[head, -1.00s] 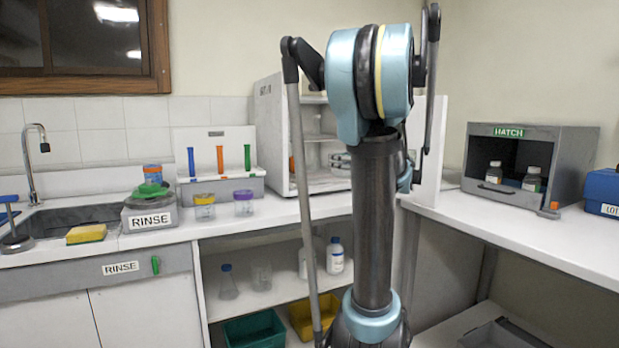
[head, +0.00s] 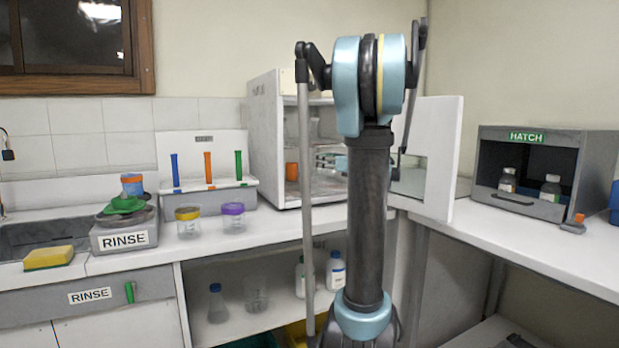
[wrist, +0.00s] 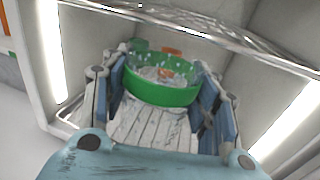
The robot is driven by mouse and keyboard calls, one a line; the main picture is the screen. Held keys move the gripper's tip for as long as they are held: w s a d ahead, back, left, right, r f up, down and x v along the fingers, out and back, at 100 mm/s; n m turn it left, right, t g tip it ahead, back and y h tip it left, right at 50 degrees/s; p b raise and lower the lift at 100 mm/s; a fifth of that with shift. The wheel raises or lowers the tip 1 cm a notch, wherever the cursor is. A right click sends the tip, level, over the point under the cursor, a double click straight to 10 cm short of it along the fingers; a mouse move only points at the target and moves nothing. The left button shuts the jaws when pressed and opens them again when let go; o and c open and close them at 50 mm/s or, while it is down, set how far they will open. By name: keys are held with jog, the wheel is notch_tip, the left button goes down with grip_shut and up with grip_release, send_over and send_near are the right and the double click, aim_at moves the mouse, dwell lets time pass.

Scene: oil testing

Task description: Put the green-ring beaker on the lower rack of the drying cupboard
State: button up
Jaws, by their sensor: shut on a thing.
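The green-ring beaker (wrist: 163,92) is between the fingers of my gripper (wrist: 160,82) in the wrist view, its ring facing the camera. My gripper is shut on it. Bright strips and pale walls of the drying cupboard (wrist: 262,55) surround it, and a shiny rack edge (wrist: 190,22) crosses above it. In the head view the drying cupboard (head: 276,135) stands open behind my arm, which hides much of its inside and the beaker. I cannot tell whether the beaker touches the lower rack.
The white cupboard door (head: 437,155) is swung out to the right. An orange item (head: 292,171) is inside the cupboard at the left. Yellow-ring (head: 188,222) and purple-ring (head: 233,217) beakers stand on the counter to the left. The hatch box (head: 540,172) is at the right.

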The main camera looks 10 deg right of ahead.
aim_at(330, 176)
jog(key=w+d+x, duration=0.1)
jog(key=d+x, duration=0.1)
jog(key=x, duration=1)
jog(key=shift+w+d+f, duration=0.1)
jog(key=shift+w+f, duration=0.05)
jog(key=shift+f, duration=1.5)
jog(key=shift+w+d+f, duration=0.1)
jog(key=shift+w+f, duration=0.1)
jog(key=shift+f, duration=1.45)
jog(key=shift+w+a+f, duration=0.1)
jog(key=shift+w+f, duration=0.05)
jog(key=shift+f, duration=0.1)
jog(key=o, duration=1.2)
jog(key=v, duration=1.2)
